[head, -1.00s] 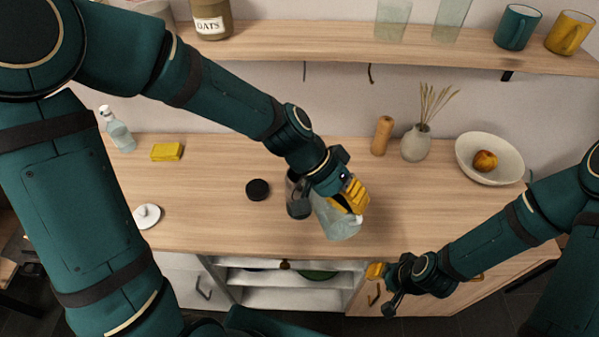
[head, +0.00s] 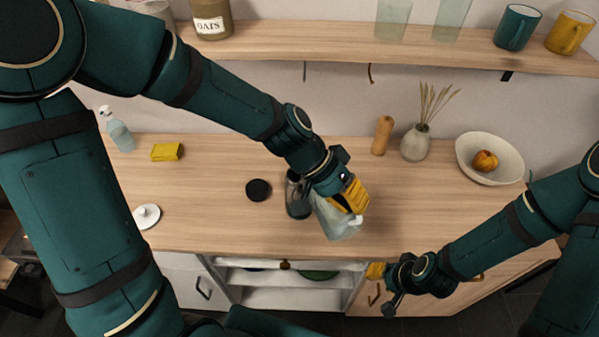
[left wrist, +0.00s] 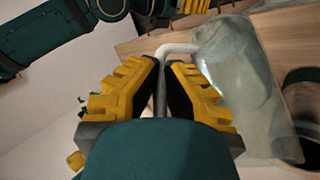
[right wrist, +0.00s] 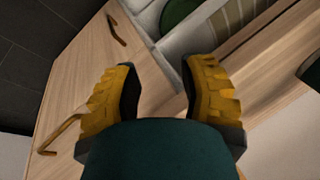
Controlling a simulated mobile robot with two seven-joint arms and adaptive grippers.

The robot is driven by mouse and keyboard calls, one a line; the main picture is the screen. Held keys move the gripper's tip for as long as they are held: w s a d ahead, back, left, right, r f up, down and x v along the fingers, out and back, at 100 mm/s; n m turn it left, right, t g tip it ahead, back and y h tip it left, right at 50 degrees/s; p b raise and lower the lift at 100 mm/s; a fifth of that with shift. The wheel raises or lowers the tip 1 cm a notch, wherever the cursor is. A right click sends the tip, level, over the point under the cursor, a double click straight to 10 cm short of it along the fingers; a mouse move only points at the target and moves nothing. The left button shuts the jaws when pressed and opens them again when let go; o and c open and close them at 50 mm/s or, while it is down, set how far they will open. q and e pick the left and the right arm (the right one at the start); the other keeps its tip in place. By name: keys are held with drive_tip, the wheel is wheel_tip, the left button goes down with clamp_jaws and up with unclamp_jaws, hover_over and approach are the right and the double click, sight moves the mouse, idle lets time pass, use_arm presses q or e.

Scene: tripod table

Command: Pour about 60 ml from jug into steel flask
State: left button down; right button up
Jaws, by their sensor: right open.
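The clear jug (head: 340,224) is at the middle of the counter, near the front edge. My left gripper (head: 352,196) is shut on its pale handle; the left wrist view shows the handle between the fingers (left wrist: 162,88) and the jug body (left wrist: 240,85) to the right. In that view the jug looks tilted; I cannot tell if liquid is leaving it. The dark steel flask (head: 297,197) stands just left of the jug, partly hidden by my left arm. My right gripper (head: 377,272) is open and empty in front of the counter edge; its fingers are apart in the right wrist view (right wrist: 160,92).
A black round lid (head: 258,190) lies left of the flask. A white knobbed lid (head: 146,216), yellow sponge (head: 167,152) and spray bottle (head: 119,134) are farther left. A wooden mill (head: 382,136), vase (head: 416,145) and fruit bowl (head: 505,168) stand back right. A shelf (head: 320,40) runs above.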

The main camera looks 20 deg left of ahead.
sight(357, 221)
use_arm(q)
drive_tip(key=shift+s+d+f+y, duration=0.2)
drive_tip(key=shift+f+y, duration=0.1)
drive_tip(key=shift+f, duration=0.2)
drive_tip(key=shift+s+d+f+m+t+y, duration=0.2)
drive_tip(key=shift+d+f+m+t+y, duration=0.1)
drive_tip(key=shift+f+t+y, duration=0.25)
drive_tip(key=shift+s+d+f+y+p, duration=0.2)
drive_tip(key=shift+d+f+y+p, duration=0.1)
drive_tip(key=shift+f, duration=0.1)
drive_tip(key=shift+s+d+f+y+p, duration=0.15)
drive_tip(key=shift+f+p, duration=0.15)
drive_tip(key=shift+f, duration=0.1)
drive_tip(key=s+d+f+m+t+y+p, duration=0.1)
drive_tip(key=s+d+f+t+y+p, duration=0.1)
drive_tip(key=f, duration=0.5)
drive_tip(key=shift+d+f+m+t+y+p, duration=0.5)
drive_tip(key=shift+t+y+p, duration=0.45)
drive_tip(key=shift+y+p, duration=0.7)
